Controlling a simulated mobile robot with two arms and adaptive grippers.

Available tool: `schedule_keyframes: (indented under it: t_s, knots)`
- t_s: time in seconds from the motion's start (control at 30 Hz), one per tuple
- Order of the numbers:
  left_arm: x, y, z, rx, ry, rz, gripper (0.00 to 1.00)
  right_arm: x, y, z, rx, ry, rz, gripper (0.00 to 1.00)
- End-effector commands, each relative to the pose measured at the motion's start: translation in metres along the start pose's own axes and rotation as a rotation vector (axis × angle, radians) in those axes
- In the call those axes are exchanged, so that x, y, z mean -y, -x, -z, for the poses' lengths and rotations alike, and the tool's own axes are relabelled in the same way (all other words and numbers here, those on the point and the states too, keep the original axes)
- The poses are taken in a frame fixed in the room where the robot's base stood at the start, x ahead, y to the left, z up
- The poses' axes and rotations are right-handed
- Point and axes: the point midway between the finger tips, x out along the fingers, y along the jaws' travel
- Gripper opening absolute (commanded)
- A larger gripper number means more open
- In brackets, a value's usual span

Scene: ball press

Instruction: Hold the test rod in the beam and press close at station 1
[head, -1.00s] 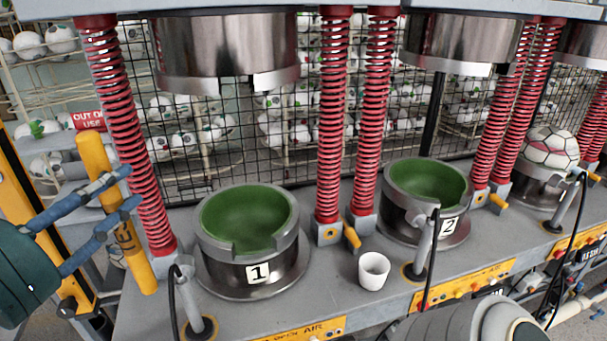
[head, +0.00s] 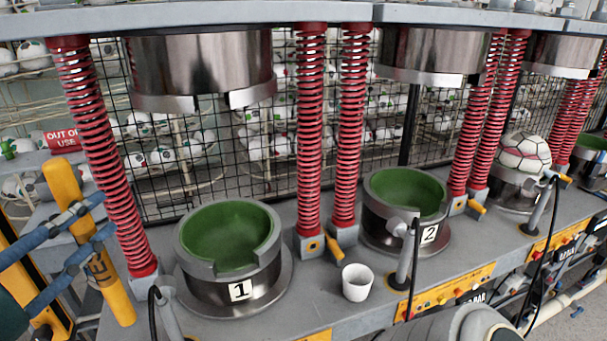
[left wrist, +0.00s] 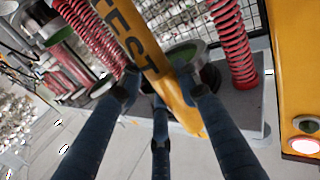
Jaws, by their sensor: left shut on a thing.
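The yellow test rod (head: 98,262) with dark lettering stands tilted at the left in the head view, in front of the leftmost red spring. My left gripper (head: 88,221) has its blue fingers shut around it. In the left wrist view the rod (left wrist: 138,50) reads "TEST" and runs between the fingers of the gripper (left wrist: 158,85). Station 1 (head: 240,291) is a round mould with a green bowl, empty, to the right of the rod. Its metal upper die (head: 200,65) hangs well above it, so the press is open. My right gripper is out of view.
Station 2 (head: 429,234) is also open and empty. A white cup (head: 357,282) stands between the stations. A post with a cable (head: 168,315) stands before station 1. A yellow upright with buttons (left wrist: 294,80) is close at the right in the left wrist view.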

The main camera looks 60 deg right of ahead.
Motion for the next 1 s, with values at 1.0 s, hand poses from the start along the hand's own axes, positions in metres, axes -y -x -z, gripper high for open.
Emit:
schedule_keyframes:
  t_s: [1.0]
  knots:
    - [-0.056,0.084,0.001,-0.001,0.001,0.0,0.0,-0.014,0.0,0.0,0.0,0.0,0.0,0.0]
